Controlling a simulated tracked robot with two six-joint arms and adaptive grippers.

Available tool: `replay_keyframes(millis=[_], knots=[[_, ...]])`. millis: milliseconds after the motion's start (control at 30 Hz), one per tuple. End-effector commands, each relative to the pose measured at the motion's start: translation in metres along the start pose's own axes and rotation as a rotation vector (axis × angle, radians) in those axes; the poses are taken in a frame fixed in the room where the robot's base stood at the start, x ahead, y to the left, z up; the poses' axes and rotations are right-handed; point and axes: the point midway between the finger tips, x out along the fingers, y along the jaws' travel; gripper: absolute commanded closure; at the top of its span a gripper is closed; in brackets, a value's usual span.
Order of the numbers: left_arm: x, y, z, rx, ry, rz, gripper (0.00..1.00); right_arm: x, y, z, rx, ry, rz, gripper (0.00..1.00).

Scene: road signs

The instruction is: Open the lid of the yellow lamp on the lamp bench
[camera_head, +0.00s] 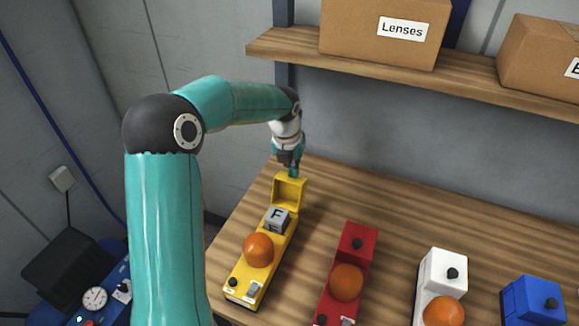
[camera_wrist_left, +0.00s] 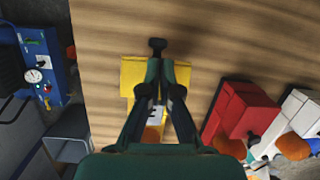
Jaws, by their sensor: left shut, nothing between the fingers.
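The yellow lamp (camera_head: 246,286) stands at the left end of the wooden lamp bench (camera_head: 420,210). Its lid (camera_head: 289,190) is swung up at the far end, so the compartment is open and a grey block marked F (camera_head: 278,220) shows. An orange dome sits on the lamp's near part. My left gripper (camera_head: 292,172) is shut and empty at the raised lid's top edge; I cannot tell whether it touches. In the wrist view its fingertips (camera_wrist_left: 156,66) are over the yellow lid (camera_wrist_left: 132,76), just short of a dark knob (camera_wrist_left: 157,44). My right gripper is not in view.
A red lamp (camera_head: 358,242), a white lamp (camera_head: 440,272) and a blue lamp (camera_head: 533,300) stand to the right, their boxes closed. A shelf (camera_head: 290,45) with cardboard boxes hangs above the bench's back. Bare wood lies between the yellow and red lamps.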

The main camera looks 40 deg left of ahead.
Motion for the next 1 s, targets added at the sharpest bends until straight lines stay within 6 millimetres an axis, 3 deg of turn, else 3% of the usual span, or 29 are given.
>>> replay_keyframes(millis=[367, 567, 800, 1000], knots=[[-0.006, -0.001, 0.000, 0.000, 0.000, -0.001, 1.00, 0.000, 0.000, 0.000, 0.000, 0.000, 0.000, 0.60], [-0.037, 0.000, 0.000, -0.001, -0.004, -0.002, 1.00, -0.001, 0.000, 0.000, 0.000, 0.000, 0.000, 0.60], [-0.085, 0.000, -0.001, 0.000, -0.005, -0.001, 1.00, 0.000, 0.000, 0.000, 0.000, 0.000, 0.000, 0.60], [-0.112, 0.001, -0.002, 0.001, -0.002, -0.001, 1.00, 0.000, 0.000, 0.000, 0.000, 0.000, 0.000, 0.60]])
